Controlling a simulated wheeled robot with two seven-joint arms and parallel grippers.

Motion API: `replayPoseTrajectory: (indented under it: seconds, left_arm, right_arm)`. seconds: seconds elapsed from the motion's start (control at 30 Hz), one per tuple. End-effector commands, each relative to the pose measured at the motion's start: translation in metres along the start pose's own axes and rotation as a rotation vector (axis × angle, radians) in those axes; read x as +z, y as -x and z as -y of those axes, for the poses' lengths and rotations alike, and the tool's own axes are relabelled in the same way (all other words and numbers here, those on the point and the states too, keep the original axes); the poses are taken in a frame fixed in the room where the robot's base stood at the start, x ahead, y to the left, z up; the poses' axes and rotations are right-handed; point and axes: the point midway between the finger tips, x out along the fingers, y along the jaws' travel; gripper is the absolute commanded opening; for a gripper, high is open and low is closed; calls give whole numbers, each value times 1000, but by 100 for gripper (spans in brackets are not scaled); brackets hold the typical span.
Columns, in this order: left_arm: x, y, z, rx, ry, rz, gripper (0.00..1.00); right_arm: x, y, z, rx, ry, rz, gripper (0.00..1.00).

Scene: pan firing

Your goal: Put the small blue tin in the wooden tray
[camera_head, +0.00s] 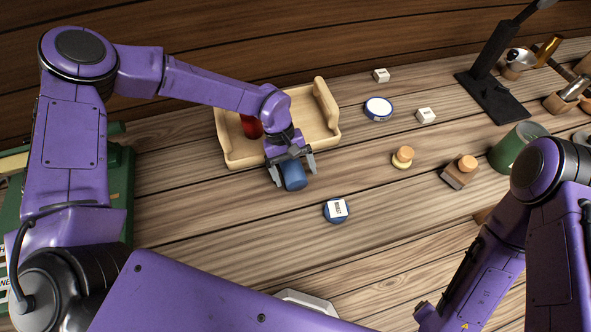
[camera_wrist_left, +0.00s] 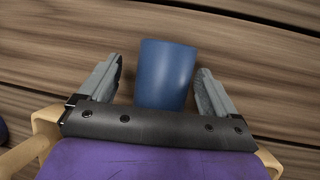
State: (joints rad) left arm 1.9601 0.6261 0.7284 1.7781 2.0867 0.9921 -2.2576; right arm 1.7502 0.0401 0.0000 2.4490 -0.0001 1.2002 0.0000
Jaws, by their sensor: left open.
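A small plain blue tin (camera_head: 294,177) stands or lies on the wooden table just in front of the wooden tray (camera_head: 324,128). My left gripper (camera_head: 293,174) is open, with one finger on each side of this tin. In the left wrist view the blue tin (camera_wrist_left: 166,75) sits between the two open fingers (camera_wrist_left: 160,68), with small gaps showing at both sides. The gripper partly hides the tin in the head view. The tray holds a red object (camera_head: 250,126), partly hidden by my left arm. My right gripper is not in view.
A flat blue tin with a white label (camera_head: 336,210) lies in front and to the right. Wooden-topped pieces (camera_head: 403,157) and a green can (camera_head: 512,146) stand farther right.

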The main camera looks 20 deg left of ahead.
Motion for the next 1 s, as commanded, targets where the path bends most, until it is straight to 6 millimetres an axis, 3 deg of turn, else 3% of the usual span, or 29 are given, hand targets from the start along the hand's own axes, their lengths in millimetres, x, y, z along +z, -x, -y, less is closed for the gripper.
replayPoseTrajectory:
  seconds: [0.07,0.2,0.27,0.33,0.37,0.57,0.77,0.87,1.0]
  left_arm:
    - [0,0,0,0,0,0,91]
    - [0,0,1,0,1,0,46]
    - [0,0,1,0,1,0,30]
    - [0,0,1,0,1,0,30]
    - [0,0,1,0,1,0,25]
    - [0,1,1,-1,0,0,25]
    - [9,22,-4,4,-1,-1,25]
    - [28,33,-12,3,-7,0,25]
    - [70,54,-29,3,-7,-2,25]
  right_arm:
    - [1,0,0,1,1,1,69]
    - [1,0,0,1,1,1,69]
    - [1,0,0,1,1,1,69]
    - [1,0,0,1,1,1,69]
    - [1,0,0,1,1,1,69]
    - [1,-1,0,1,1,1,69]
    - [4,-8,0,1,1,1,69]
    - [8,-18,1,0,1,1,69]
    - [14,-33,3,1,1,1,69]
